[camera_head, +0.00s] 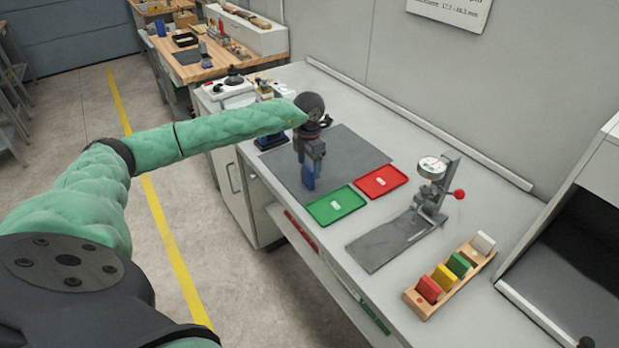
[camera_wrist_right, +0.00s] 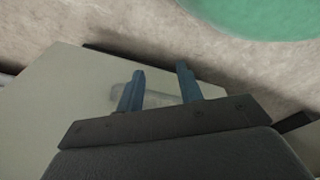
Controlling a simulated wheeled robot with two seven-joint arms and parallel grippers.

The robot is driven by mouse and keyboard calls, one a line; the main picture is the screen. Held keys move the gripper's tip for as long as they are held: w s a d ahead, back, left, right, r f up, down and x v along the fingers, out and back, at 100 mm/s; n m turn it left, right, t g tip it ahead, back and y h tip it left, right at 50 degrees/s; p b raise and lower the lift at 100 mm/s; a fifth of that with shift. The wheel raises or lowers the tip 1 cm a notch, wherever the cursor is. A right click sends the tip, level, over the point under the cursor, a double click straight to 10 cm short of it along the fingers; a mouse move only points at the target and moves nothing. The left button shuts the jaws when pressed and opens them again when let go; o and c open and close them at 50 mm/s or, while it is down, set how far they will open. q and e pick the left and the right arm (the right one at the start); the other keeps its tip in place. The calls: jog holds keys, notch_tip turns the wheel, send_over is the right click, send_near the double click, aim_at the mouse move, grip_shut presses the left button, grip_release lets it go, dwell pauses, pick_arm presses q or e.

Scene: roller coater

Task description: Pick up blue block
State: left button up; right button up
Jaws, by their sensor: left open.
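The blue block (camera_head: 308,178) stands on the dark grey mat (camera_head: 345,150) near the mat's front edge, to the left of the green tray. My left gripper (camera_head: 310,163) points down over the block, its jaws open. Its fingers are right at the block's upper part and hide some of it; I cannot tell whether they touch it. My right gripper (camera_wrist_right: 160,70) shows only in the right wrist view, its two fingers apart with nothing between them. The blue block does not show there.
A green tray (camera_head: 325,211) and a red tray (camera_head: 393,186) lie right of the block. A dial gauge stand (camera_head: 432,185) and a wooden rack (camera_head: 417,299) of coloured blocks are farther right.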

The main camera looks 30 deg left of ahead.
aim_at(309, 168)
pick_arm(q)
jog(key=f, duration=0.3)
jog(key=shift+s+d+f, duration=0.15)
jog(key=shift+s+f, duration=0.05)
jog(key=shift+f, duration=0.15)
jog(key=c, duration=1.1)
jog(key=shift+o, duration=0.2)
pick_arm(e)
jog(key=shift+w+a+r, duration=0.35)
jog(key=shift+w, duration=0.2)
